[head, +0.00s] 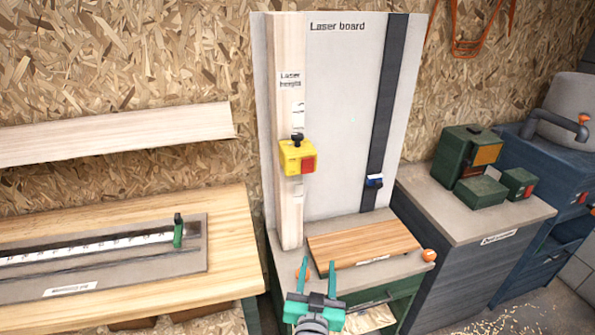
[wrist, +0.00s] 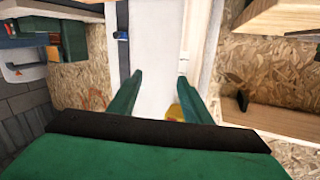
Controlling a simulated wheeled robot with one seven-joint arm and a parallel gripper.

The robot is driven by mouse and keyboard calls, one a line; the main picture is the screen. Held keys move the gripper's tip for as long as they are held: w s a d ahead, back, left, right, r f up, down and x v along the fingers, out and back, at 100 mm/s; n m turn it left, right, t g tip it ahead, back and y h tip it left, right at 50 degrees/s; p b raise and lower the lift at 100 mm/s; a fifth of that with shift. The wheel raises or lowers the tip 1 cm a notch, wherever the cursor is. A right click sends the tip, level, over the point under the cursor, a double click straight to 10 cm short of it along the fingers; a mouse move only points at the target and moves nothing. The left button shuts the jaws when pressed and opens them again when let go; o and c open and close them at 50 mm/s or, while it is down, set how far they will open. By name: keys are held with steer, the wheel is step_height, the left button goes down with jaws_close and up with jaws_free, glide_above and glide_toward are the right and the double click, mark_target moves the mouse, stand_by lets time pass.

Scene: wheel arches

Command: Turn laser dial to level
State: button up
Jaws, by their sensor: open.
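A white laser board (head: 340,110) stands upright against the wall. A yellow laser box (head: 292,157) with a red face sits on its pale wooden strip, marked "Laser height". A black knob (head: 297,138) is on top of the box; I cannot tell whether it is the laser dial, and its setting is too small to read. My gripper (head: 318,263) is open and empty, in front of the board and below the yellow box, apart from it. In the wrist view my gripper (wrist: 160,76) points at the board, with a part of the yellow box (wrist: 174,112) beside one finger.
A black rail (head: 386,100) with a small blue device (head: 374,181) runs down the board's right side. A wooden slab (head: 362,243) lies on the bench below. A workbench (head: 215,275) stands left; green boxes (head: 466,155) sit on a grey cabinet (head: 475,200) right.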

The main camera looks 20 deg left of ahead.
steer(key=w+a+r+n+y, duration=0.1)
steer(key=w+a+r, duration=0.15)
steer(key=r, duration=0.35)
steer(key=w+a+r, duration=0.2)
steer(key=w+r, duration=0.2)
steer(key=r, duration=0.2)
steer(key=n+y, duration=0.1)
glide_toward(297, 139)
steer(key=x, duration=1.1)
steer(key=shift+w+a, duration=0.15)
steer(key=shift+w, duration=0.15)
steer(key=c, duration=1.1)
